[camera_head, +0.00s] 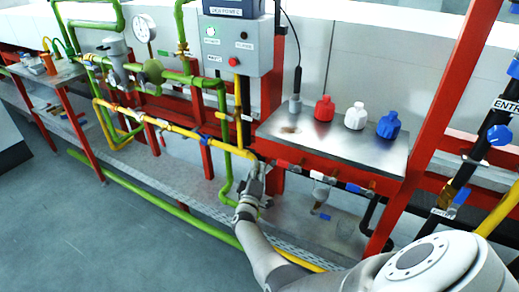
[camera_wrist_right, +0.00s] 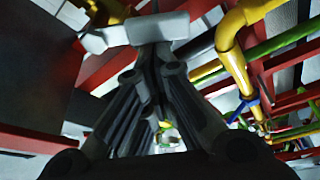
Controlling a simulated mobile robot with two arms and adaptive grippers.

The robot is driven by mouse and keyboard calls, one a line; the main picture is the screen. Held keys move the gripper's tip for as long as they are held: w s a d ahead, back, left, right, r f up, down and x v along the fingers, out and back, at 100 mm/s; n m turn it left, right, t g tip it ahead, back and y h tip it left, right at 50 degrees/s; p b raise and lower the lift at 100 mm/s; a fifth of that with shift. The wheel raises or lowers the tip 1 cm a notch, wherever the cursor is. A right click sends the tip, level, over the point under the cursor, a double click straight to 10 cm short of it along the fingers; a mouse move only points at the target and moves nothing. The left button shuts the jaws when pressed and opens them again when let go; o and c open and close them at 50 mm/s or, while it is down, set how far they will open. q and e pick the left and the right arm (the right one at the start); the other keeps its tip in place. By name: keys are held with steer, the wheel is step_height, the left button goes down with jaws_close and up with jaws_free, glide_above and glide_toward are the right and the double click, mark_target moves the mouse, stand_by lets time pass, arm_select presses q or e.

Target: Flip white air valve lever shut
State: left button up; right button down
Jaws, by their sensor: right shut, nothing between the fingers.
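My right gripper (camera_head: 257,168) is shut and empty, reaching up to the low pipe run under the steel shelf. In the right wrist view, its fingers (camera_wrist_right: 153,52) come together right below a white lever-like piece (camera_wrist_right: 150,29). The fingertips overlap its lower edge in that picture; I cannot tell whether they touch it. The piece lies crosswise, with an arm reaching left. My left gripper is not in view.
A steel shelf (camera_head: 375,148) above right holds red (camera_head: 324,108), white (camera_head: 355,116) and blue (camera_head: 389,125) bottle-like pieces. A grey control box (camera_head: 238,45) stands behind. Yellow pipe (camera_head: 185,131) and green pipe (camera_head: 222,125) run left of the gripper. The floor (camera_head: 100,235) at left is clear.

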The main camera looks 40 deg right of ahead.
steer(key=n+p, duration=0.1)
steer(key=s+f+n+y+p, duration=0.1)
steer(key=n, duration=0.1)
steer(key=f+n+p, duration=0.1)
steer(key=shift+s+d+f+n+y, duration=0.1)
steer(key=shift+s+d+n+y, duration=0.2)
steer(key=shift+s+d, duration=0.05)
stand_by(0.3)
steer(key=shift+g+p, duration=0.3)
